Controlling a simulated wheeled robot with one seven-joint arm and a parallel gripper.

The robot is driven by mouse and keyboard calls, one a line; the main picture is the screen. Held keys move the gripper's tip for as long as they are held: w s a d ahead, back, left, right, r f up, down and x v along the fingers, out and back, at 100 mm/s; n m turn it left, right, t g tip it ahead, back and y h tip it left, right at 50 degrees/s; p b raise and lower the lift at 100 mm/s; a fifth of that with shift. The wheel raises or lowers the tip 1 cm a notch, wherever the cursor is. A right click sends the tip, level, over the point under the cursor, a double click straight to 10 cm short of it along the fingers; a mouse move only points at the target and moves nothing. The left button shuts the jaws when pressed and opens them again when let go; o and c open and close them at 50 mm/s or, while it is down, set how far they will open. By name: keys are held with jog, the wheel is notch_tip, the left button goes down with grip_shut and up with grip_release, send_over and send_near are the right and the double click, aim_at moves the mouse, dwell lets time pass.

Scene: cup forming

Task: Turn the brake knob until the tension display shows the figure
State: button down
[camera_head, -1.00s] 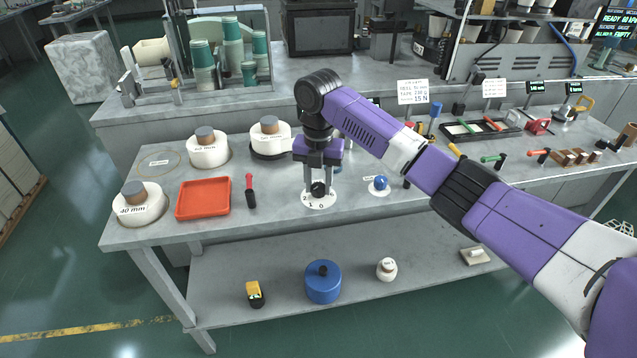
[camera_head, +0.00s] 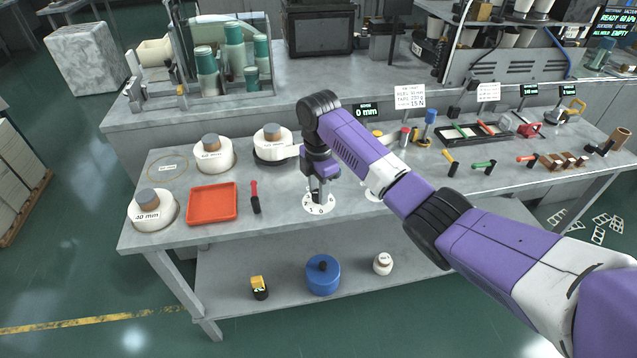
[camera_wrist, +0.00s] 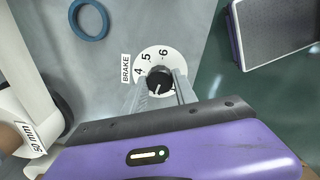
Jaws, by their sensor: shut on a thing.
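The black brake knob (camera_wrist: 159,79) stands in the middle of a white dial (camera_wrist: 145,62) in the wrist view, with 4, 5 and 6 readable and a BRAKE label (camera_wrist: 126,68) beside it. A small white mark shows on the knob. My gripper (camera_wrist: 160,86) is shut on the knob, one finger at each side. In the head view my gripper (camera_head: 318,194) points down onto the dial (camera_head: 312,208) and mostly hides the knob. A small dark display (camera_head: 367,111) behind my arm reads 0 mm. A white card (camera_head: 409,97) beside it ends in 15 N.
A red tray (camera_head: 212,203) and a red-handled tool (camera_head: 254,197) lie left of the dial. White reels (camera_head: 155,208) stand on the bench's left part. Several hand tools and two small displays are at the right. A blue ring (camera_wrist: 89,20) lies near the dial.

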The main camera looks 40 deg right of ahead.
jog(key=m+p, duration=0.1)
jog(key=m, duration=0.1)
jog(key=m+p, duration=0.1)
jog(key=shift+r+m+p, duration=0.2)
jog(key=shift+m+p, duration=0.15)
jog(key=shift+m, duration=0.05)
jog(key=m+p, duration=0.2)
jog(key=m, duration=0.2)
jog(key=shift+m+p, duration=0.3)
jog(key=shift+p, duration=0.1)
jog(key=m+p, duration=0.2)
jog(key=m, duration=0.2)
jog(key=shift+f+m+p, duration=0.15)
jog(key=shift+m+p, duration=0.35)
jog(key=shift+m, duration=1.6)
jog(key=c, duration=1)
grip_release()
jog(key=shift+o, duration=0.2)
